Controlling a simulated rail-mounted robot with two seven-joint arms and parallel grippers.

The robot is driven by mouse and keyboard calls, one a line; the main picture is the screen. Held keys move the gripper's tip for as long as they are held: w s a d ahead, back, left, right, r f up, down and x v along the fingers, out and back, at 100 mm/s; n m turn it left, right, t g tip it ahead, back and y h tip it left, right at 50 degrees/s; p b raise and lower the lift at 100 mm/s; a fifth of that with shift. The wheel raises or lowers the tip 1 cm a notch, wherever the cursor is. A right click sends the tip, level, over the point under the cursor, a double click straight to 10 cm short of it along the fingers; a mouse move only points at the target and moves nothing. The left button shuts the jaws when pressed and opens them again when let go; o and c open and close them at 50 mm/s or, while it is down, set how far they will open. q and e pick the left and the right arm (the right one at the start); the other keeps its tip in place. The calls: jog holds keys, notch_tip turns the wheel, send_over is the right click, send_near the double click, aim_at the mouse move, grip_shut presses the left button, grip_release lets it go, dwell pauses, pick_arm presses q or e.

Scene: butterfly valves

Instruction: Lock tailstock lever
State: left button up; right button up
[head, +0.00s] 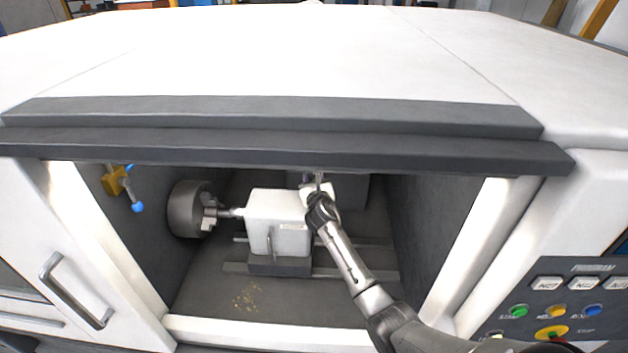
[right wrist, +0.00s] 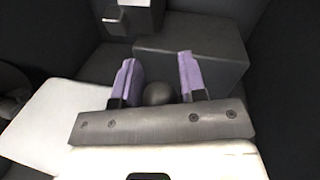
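The tailstock (head: 282,215) is a white block on a dark base inside the machine. A small grey lever (head: 269,240) stands upright on its front face. My right gripper (head: 313,179) is behind the tailstock's right end, apart from that front lever. In the right wrist view its two purple fingers (right wrist: 158,70) stand apart. A dark rounded knob (right wrist: 158,93) shows low between them; I cannot tell whether it touches them or what it belongs to. My left gripper is in neither view.
A grey chuck (head: 188,208) faces the tailstock at the left. A blue-tipped nozzle on a yellow block (head: 115,181) hangs at the left wall. The dark front rail (head: 290,147) crosses above the opening. Grey boxes lie ahead of the fingers (right wrist: 205,45). The front floor is mostly clear.

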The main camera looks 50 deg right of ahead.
grip_shut()
jog(key=s+a+n+t+h+b, duration=0.2)
jog(key=s+a+t+h+b, duration=0.2)
jog(key=b, duration=1.4)
jog(key=shift+a+r+t+b, duration=0.35)
jog(key=shift+a+t, duration=0.55)
jog(key=shift+a, duration=0.2)
